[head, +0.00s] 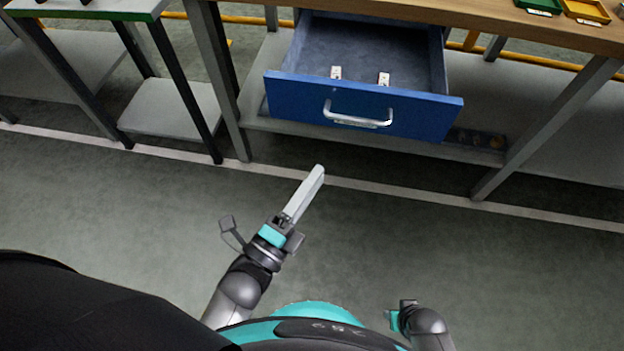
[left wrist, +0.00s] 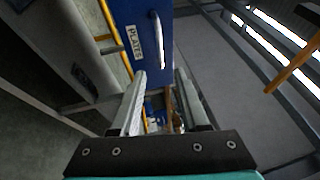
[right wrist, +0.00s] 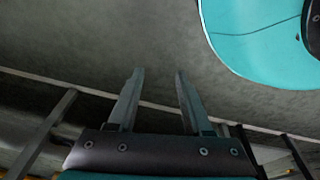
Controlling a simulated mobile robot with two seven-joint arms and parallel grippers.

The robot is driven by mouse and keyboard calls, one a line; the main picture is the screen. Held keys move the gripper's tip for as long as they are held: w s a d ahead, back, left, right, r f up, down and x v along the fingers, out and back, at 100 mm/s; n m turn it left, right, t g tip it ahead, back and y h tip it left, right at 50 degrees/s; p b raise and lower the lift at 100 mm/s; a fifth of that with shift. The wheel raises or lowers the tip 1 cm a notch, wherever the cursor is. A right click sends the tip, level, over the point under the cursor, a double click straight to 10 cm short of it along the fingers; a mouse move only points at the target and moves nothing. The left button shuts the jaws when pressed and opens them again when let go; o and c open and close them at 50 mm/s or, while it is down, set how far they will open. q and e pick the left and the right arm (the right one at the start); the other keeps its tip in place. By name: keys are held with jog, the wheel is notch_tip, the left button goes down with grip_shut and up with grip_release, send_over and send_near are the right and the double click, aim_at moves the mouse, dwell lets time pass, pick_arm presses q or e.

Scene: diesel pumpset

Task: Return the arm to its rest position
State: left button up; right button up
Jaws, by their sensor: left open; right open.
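My left gripper (head: 304,194) is held out over the floor in front of the bench, below the open blue drawer (head: 362,111). In the left wrist view its two fingers (left wrist: 157,95) stand apart with nothing between them. My right gripper shows in the right wrist view (right wrist: 155,95), its fingers apart and empty. In the head view the right arm (head: 425,325) is low, close to my base, and its fingers are hidden. The drawer front with its silver handle (head: 357,120) also shows in the left wrist view, with a label reading PLATES (left wrist: 134,43).
The drawer juts out from under the wooden bench top (head: 480,14) and holds two small pale pieces (head: 384,79). Green and yellow trays (head: 587,11) sit on the bench. The floor (head: 420,225) before the bench is clear.

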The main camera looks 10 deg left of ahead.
dwell(0.4)
pick_arm(q)
jog(key=s+a+f+n+g+y+p, duration=0.1)
jog(key=s+a+f+n+g+y, duration=0.2)
jog(key=f, duration=0.5)
jog(key=s+a+f+n+g+y+p, duration=0.1)
jog(key=a+f+n+g, duration=0.1)
jog(key=f+n, duration=0.45)
jog(key=s+a+f+n+g+y+p, duration=0.1)
jog(key=a+f+n+g, duration=0.15)
jog(key=f, duration=0.65)
jog(key=s+a+f+n+g+y+p, duration=0.1)
jog(key=s+a+f+n+g, duration=0.3)
jog(key=s, duration=0.4)
jog(key=s+a+f+n+g+y+p, duration=0.1)
jog(key=s+a+f+n+g, duration=0.3)
jog(key=s, duration=0.5)
notch_tip(320, 180, down, 3)
jog(key=shift+a+r+n+g+y, duration=0.1)
jog(key=shift+a+n+g+y, duration=0.25)
jog(key=shift+a+n+y, duration=0.5)
pick_arm(e)
jog(key=s+d+f, duration=0.3)
jog(key=s+d, duration=0.2)
jog(key=s, duration=0.3)
jog(key=shift+h, duration=0.3)
